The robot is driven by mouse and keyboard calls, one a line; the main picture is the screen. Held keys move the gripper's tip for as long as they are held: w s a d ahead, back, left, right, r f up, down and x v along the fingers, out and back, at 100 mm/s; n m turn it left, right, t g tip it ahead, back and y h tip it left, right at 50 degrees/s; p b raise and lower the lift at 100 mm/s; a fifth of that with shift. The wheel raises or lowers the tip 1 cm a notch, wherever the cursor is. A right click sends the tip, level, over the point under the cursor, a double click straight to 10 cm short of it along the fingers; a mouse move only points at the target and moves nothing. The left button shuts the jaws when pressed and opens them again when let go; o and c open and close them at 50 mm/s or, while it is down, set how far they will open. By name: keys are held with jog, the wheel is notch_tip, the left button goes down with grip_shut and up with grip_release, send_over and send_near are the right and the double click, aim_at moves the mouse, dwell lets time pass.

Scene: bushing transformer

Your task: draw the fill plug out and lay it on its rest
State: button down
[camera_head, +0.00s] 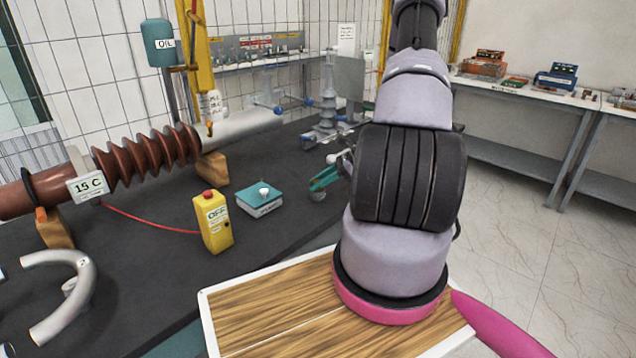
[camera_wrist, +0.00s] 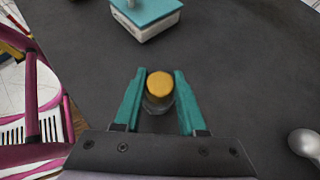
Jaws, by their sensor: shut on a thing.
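My gripper (camera_head: 325,180) has two teal fingers and is low over the dark bench, left of my forearm. In the wrist view my gripper (camera_wrist: 157,100) is shut on a small round piece with a yellow-orange top, which looks like the fill plug (camera_wrist: 160,86). Its grey, glassy lower part sits between the fingers. In the head view a grey part of the plug (camera_head: 317,196) shows below the fingers. I cannot tell whether it is clear of the surface. A teal-topped white box with a pale knob (camera_head: 264,193) stands to the left; it may be the rest.
A yellow control box (camera_head: 213,221) with a red button stands left of the teal-topped box. A brown ribbed bushing (camera_head: 150,152) lies on wooden blocks at the left. Grey insulator parts (camera_head: 329,100) stand behind my gripper.

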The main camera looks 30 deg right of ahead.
jog(key=shift+c, duration=2)
grip_release()
jog(key=shift+d, duration=0.1)
jog(key=v, duration=1)
jog(key=shift+d+r, duration=0.2)
jog(key=shift+r, duration=0.1)
jog(key=shift+s, duration=0.15)
